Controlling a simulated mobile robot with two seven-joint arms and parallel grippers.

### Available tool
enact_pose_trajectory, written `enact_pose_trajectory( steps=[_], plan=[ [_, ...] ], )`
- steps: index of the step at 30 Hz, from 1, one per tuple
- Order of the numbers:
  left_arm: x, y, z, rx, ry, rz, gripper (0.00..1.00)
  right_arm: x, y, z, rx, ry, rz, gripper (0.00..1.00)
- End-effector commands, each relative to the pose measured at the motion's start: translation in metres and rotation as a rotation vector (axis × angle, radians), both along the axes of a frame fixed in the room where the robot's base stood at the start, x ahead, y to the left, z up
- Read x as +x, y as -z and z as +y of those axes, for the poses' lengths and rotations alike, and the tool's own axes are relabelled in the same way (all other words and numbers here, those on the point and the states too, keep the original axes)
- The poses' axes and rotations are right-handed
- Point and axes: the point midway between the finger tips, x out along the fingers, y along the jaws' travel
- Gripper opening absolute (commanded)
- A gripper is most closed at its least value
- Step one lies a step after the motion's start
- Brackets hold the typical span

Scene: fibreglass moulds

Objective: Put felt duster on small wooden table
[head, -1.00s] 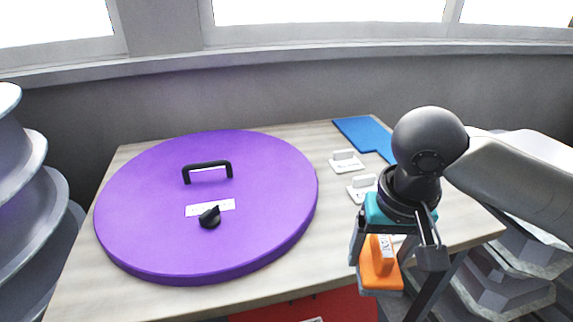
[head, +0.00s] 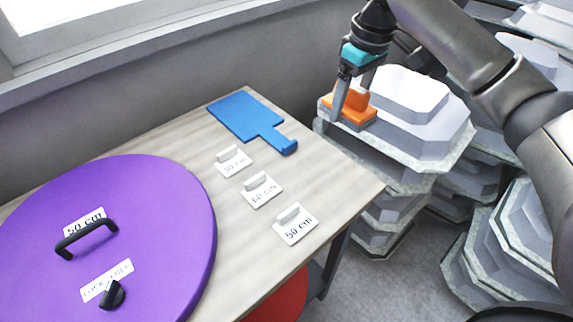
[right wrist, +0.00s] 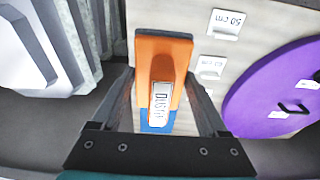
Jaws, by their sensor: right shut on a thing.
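The felt duster (head: 350,107) is an orange block with a raised orange grip. My right gripper (head: 354,92) is shut on it and holds it up at the table's far right corner, in front of the stacked moulds in the head view. In the right wrist view the duster (right wrist: 160,65) sits between the fingers of the gripper (right wrist: 163,100), with a label reading "DUSTER" on its grip. The small wooden table (head: 335,190) has a pale wood top, which also shows in the right wrist view (right wrist: 225,60). My left gripper is not in view.
A purple round lid (head: 160,210) with a black handle covers the table's left part. A blue paddle-shaped board (head: 240,115) and white size plates (head: 295,224) lie on the top. Grey moulds (head: 420,110) are stacked beyond the right edge.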

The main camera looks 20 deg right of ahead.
Motion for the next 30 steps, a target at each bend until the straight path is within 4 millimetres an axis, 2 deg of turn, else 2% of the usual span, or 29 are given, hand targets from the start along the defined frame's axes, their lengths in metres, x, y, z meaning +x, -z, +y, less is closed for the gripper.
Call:
enact_pose_trajectory(
  steps=[5,15,18,26,30],
  plan=[
    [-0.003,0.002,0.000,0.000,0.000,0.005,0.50,-0.001,0.025,0.000,-0.001,0.001,0.006,0.25],
    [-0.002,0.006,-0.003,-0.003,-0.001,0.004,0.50,-0.002,0.116,0.000,-0.001,0.001,0.005,0.25],
    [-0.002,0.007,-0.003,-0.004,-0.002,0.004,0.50,-0.001,0.137,0.001,-0.001,0.000,0.004,0.25],
    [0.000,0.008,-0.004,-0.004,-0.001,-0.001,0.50,-0.001,0.163,0.001,0.000,0.000,0.001,0.25],
    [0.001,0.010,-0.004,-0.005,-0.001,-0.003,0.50,-0.001,0.185,0.001,-0.001,0.000,0.002,0.25]
  ],
)
